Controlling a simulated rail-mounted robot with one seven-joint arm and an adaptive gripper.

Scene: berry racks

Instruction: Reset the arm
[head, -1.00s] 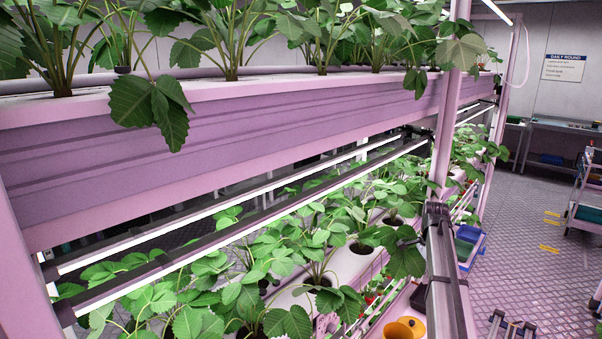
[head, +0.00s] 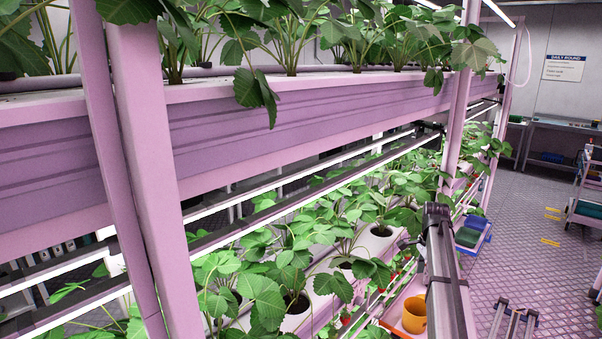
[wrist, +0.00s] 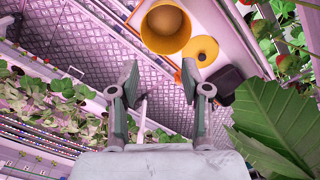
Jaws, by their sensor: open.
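My gripper (wrist: 163,95) shows in the wrist view with its two fingers spread apart. It is open, and nothing is between the fingertips. Below and beyond the fingers is floor grating, with a yellow-orange bucket (wrist: 165,27) past the fingertips. In the head view my gripper is not seen; the same bucket seems to be the orange one (head: 413,315) low beside the rack.
The plant rack (head: 300,128) with pink beams and posts fills the left and middle. Strawberry leaves (wrist: 272,120) hang close at the right of the wrist view. A yellow ring-shaped piece (wrist: 204,51) lies beside the bucket. Open floor (head: 535,240) lies at the right.

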